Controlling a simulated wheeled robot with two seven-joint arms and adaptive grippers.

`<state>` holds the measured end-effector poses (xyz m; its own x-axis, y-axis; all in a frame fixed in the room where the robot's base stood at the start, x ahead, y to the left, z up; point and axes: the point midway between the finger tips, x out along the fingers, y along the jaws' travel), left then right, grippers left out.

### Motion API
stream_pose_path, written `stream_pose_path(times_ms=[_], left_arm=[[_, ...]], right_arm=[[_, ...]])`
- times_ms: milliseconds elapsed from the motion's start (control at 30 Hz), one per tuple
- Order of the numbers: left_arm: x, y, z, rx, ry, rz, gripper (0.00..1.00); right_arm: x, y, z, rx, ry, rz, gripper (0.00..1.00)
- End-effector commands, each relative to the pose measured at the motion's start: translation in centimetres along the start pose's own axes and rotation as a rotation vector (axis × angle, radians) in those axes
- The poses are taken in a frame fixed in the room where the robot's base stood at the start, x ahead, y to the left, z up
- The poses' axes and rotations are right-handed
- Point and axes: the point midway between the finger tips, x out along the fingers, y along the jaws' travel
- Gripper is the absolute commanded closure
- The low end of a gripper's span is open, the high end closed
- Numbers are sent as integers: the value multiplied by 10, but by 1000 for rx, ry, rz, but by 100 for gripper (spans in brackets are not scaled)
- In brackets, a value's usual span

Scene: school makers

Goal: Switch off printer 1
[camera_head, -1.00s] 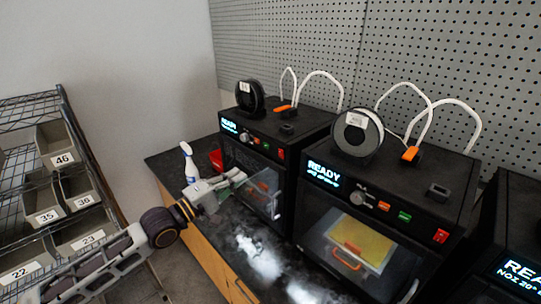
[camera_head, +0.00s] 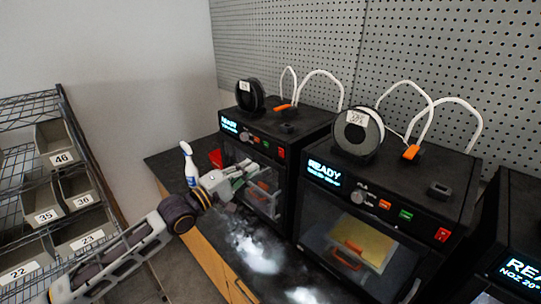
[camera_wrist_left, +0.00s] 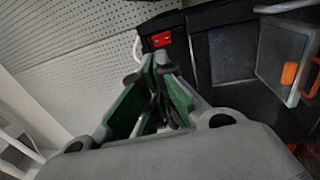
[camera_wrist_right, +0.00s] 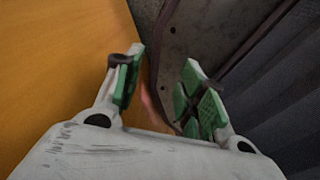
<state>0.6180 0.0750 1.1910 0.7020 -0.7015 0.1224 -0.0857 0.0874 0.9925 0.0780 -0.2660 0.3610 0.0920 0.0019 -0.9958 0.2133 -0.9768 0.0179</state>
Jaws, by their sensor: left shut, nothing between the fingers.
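Two black printers with READY displays show fully in the head view: a left one (camera_head: 262,134) and a middle one (camera_head: 395,205). I cannot read which is printer 1. The left one has a red switch (camera_head: 281,153) at the right end of its panel, also seen in the left wrist view (camera_wrist_left: 162,39). The middle one has a similar red switch (camera_head: 441,234). My left gripper (camera_head: 252,169) is shut and empty in front of the left printer's door, below and left of its switch, apart from it. My right gripper (camera_wrist_right: 160,85) is open and empty, outside the head view.
A white-and-blue spray bottle (camera_head: 189,165) and a red bin (camera_head: 216,158) stand left of the left printer. A third printer (camera_head: 515,245) is cut off at right. A rack with numbered bins (camera_head: 60,160) stands at left. The dark countertop's front strip (camera_head: 225,222) is clear.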

Motion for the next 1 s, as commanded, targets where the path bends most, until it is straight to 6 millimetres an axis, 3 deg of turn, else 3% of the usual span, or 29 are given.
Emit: stream_pose_path(times_ms=[1000], left_arm=[[84, -1, 0, 1, 0, 1, 100]], right_arm=[[24, -3, 2, 1, 0, -2, 60]])
